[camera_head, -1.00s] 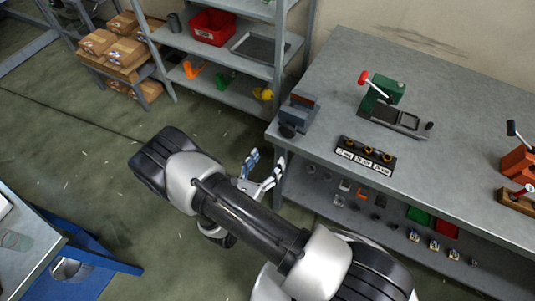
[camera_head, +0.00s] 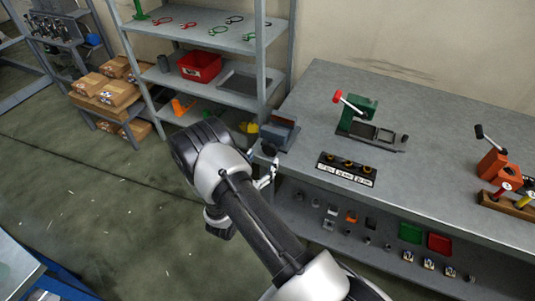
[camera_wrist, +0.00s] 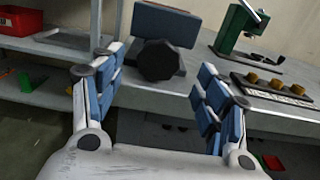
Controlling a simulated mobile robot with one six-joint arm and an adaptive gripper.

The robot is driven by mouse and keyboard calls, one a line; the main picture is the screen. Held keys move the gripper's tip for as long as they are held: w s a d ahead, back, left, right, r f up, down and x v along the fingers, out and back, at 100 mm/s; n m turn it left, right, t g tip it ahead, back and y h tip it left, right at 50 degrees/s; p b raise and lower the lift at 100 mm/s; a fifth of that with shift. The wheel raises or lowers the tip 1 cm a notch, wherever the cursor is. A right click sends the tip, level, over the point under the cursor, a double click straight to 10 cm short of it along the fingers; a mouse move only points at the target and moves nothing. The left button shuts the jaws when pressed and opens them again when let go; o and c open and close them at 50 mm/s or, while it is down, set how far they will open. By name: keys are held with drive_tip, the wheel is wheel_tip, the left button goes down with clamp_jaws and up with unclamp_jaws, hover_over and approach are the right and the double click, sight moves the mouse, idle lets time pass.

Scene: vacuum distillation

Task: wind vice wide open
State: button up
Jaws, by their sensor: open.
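The vice (camera_head: 280,132) is a grey-blue block with two jaws, fixed at the left front corner of the workbench. In the wrist view the vice (camera_wrist: 165,25) is straight ahead, with its dark round knob (camera_wrist: 159,61) on the front face toward me. My gripper (camera_wrist: 158,95) is open, its blue-padded fingers spread to the left and right of the knob and nearer to the camera, with nothing between the pads. In the head view my gripper (camera_head: 262,170) is just in front of the bench corner, partly behind my arm. The gap between the vice jaws is hard to judge.
A green press (camera_head: 357,115) with a red-knobbed lever stands right of the vice. A dark labelled block with brass pieces (camera_head: 346,169) lies at the bench front. An orange device (camera_head: 497,165) is further right. Shelving (camera_head: 262,60) stands close on the left.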

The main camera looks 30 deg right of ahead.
sight(269, 150)
drive_tip(key=x, duration=0.5)
drive_tip(key=shift+w+d+b, duration=0.15)
drive_tip(key=shift+b, duration=0.25)
drive_tip(key=shift+c, duration=0.5)
drive_tip(key=c, duration=0.9)
drive_tip(key=shift+n, duration=0.8)
drive_tip(key=shift+c, duration=0.2)
